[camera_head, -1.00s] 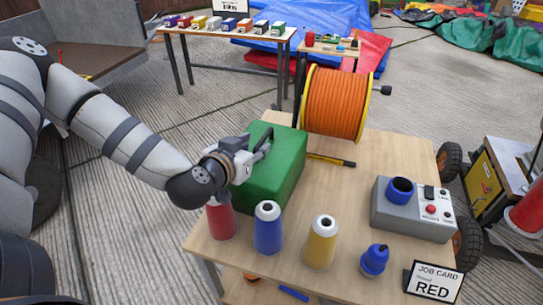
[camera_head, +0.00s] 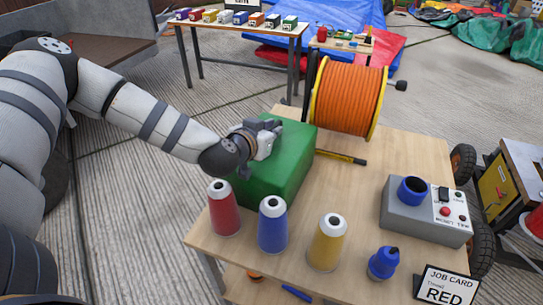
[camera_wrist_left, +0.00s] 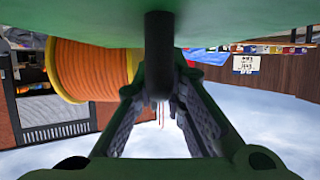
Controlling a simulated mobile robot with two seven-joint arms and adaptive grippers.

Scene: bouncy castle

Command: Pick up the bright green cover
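The bright green cover (camera_head: 285,178) is a box-like hood on the left half of the wooden table. My left gripper (camera_head: 272,130) is over its top, and the fingers are largely hidden in the head view. In the left wrist view the cover's green surface (camera_wrist_left: 60,20) fills the upper edge. A dark upright post (camera_wrist_left: 160,50) stands out from it between the two fingers of my left gripper (camera_wrist_left: 162,90). The fingers lie close on both sides of the post; whether they press on it I cannot tell. My right gripper is not in view.
An orange cable spool (camera_head: 347,98) stands close behind the cover. Red (camera_head: 224,212), blue (camera_head: 272,228) and yellow (camera_head: 326,246) thread cones stand in front. A grey control box (camera_head: 420,215) and a job card reading RED (camera_head: 447,287) are at right.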

